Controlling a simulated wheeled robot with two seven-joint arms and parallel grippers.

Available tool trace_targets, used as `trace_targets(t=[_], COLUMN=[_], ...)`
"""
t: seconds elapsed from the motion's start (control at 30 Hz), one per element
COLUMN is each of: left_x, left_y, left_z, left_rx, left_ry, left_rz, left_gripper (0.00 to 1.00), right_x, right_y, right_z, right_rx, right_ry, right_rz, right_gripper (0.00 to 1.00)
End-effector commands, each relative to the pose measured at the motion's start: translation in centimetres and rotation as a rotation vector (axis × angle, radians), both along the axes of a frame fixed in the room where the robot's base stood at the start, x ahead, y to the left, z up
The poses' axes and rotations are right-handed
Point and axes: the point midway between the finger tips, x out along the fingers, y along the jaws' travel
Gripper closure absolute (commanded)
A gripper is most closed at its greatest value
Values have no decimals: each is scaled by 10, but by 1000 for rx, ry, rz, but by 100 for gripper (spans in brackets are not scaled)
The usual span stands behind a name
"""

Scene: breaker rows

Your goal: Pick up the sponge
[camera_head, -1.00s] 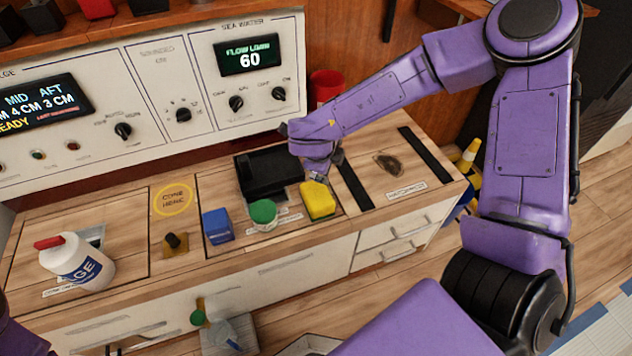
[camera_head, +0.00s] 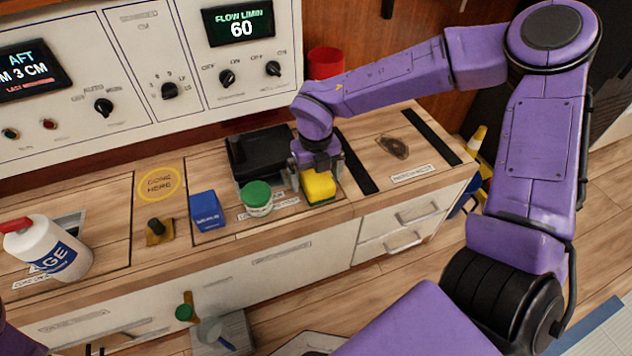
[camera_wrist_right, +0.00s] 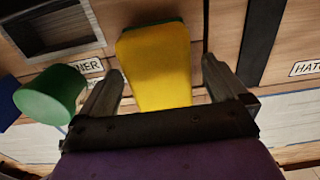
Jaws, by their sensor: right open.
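The yellow sponge (camera_head: 319,188), with a green layer on one face, sits on the wooden counter in the head view. In the right wrist view the sponge (camera_wrist_right: 157,66) lies between and a little beyond my two fingertips. My right gripper (camera_head: 316,172) is open, with one finger on each side of the sponge and visible gaps in the wrist view. Whether the fingers touch the sponge cannot be told from the head view. My left gripper is not in view; only a sliver of purple shows at the lower left edge.
A green-lidded jar (camera_head: 257,198) stands close left of the sponge, and a black tray (camera_head: 262,152) lies behind it. Counter (camera_head: 366,150) to the right is mostly clear.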

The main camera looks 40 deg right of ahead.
Motion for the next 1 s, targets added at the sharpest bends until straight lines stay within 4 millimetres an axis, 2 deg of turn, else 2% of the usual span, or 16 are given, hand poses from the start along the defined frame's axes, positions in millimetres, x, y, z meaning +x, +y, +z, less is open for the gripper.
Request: trace_targets(t=[0.03, 0.2, 0.23, 0.37, 0.4, 0.67, 0.77, 0.93, 1.0], left_x=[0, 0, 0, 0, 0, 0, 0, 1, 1], left_y=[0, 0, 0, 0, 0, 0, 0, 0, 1], left_z=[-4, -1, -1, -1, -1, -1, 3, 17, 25], left_rx=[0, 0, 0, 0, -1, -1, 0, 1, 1], left_ry=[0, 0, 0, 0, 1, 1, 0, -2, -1], left_rz=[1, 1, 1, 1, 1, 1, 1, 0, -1], left_gripper=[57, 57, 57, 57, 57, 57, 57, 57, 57], right_x=[0, 0, 0, 0, 0, 0, 1, 1, -12], right_y=[0, 0, 0, 0, 0, 0, 0, 0, 6], right_z=[-6, -4, -4, -4, -4, -3, 4, 34, 51], right_rx=[-1, 0, 0, 0, 0, 0, 0, 1, 3], right_ry=[0, -1, -1, -1, -1, -1, -2, -5, -4], right_rz=[0, 0, 0, 1, 1, 1, 1, 1, 4], right_gripper=[1, 1, 8, 50, 56, 56, 56, 56, 56])
